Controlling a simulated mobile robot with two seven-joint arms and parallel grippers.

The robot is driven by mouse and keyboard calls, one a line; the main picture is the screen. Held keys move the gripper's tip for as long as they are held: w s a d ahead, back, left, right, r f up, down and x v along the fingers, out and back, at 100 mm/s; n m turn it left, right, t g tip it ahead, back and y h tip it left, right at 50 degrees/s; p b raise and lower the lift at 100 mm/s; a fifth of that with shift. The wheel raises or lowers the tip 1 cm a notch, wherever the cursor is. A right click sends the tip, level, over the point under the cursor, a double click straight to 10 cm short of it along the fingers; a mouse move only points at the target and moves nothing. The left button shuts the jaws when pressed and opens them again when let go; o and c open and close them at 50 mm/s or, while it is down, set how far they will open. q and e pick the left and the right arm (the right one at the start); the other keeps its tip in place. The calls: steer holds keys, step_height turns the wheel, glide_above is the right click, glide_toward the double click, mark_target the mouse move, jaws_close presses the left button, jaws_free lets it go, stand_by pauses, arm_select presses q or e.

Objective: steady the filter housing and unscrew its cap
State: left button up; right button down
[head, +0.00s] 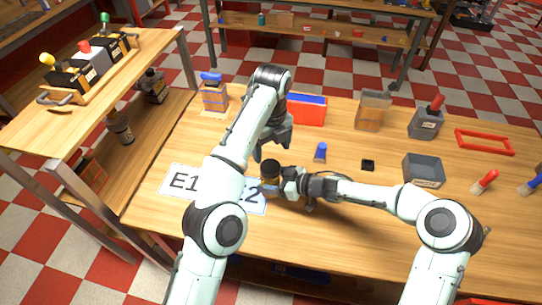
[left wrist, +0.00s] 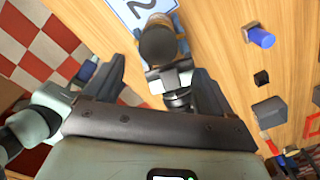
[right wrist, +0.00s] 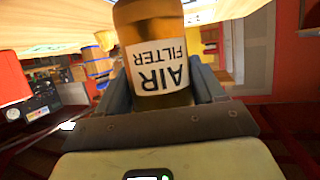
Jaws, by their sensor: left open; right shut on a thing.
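The filter housing (right wrist: 155,50) is an amber cylinder with a white AIR FILTER label, upside down in the right wrist view. My right gripper (head: 286,183) is shut on it, one finger on each side. Its round dark cap (head: 270,169) faces up in the head view; it also shows in the left wrist view (left wrist: 158,44). My left gripper (head: 272,150) is open above and beside the cap. In the left wrist view the cap lies ahead, between the spread fingers and apart from them. The housing's base is mostly hidden.
A blue cylinder (head: 320,152), a small black block (head: 368,165) and a grey bin (head: 424,170) stand to the right. A red-and-blue box (head: 308,109) stands behind.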

mark_target(271, 166)
arm_select(q)
steer(key=shift+a+f, duration=0.1)
steer(key=shift+f, duration=3.65)
steer(key=c, duration=1.1)
steer(key=n, duration=0.7)
steer(key=shift+r, duration=0.1)
steer(key=n, duration=0.6)
steer(key=shift+w+n, duration=0.1)
steer(key=shift+n, duration=0.2)
steer(key=o, duration=1.2)
